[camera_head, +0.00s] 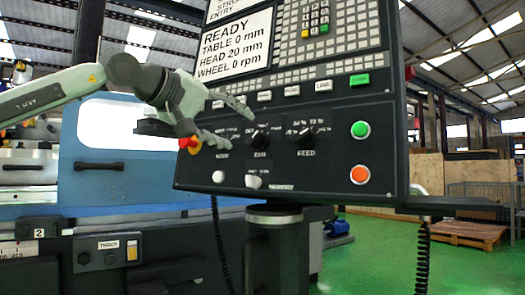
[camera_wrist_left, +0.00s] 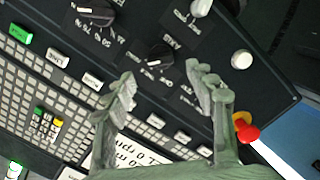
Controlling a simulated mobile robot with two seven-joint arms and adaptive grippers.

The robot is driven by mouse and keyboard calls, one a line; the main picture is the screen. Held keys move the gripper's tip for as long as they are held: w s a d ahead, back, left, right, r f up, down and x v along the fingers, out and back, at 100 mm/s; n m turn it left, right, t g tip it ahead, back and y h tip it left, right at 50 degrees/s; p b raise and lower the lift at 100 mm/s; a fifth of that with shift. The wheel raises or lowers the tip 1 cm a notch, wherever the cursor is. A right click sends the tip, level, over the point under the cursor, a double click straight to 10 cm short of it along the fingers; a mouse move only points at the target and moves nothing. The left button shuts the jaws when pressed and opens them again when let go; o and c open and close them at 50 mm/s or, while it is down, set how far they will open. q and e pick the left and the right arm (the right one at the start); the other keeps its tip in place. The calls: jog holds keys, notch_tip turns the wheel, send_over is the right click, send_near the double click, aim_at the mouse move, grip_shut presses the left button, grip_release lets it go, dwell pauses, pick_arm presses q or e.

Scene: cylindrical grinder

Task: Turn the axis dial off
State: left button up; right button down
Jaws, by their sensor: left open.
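The axis dial (camera_head: 258,138) is a black knob in the middle of the dial row on the control panel (camera_head: 330,178). My left gripper (camera_head: 239,127) comes in from the left, fingers spread and empty, close to the dial's left side. In the left wrist view, the axis dial (camera_wrist_left: 158,55) shows between and just beyond the two open fingertips (camera_wrist_left: 159,75). I see no contact with the knob. Its small markings are too blurred to read its setting. My right gripper is not in view.
A red emergency stop (camera_head: 190,145) is just below my left gripper. Green (camera_head: 360,130) and orange (camera_head: 359,175) buttons are at the panel's right. The display (camera_head: 236,46) reads READY.

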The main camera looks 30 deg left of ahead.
aim_at(252, 138)
pick_arm(q)
jog(key=x, duration=0.7)
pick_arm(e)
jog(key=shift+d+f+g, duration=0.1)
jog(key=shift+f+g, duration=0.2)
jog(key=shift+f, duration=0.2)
pick_arm(q)
jog(key=shift+c, duration=0.4)
jog(key=c, duration=1.1)
jog(key=shift+o, duration=0.2)
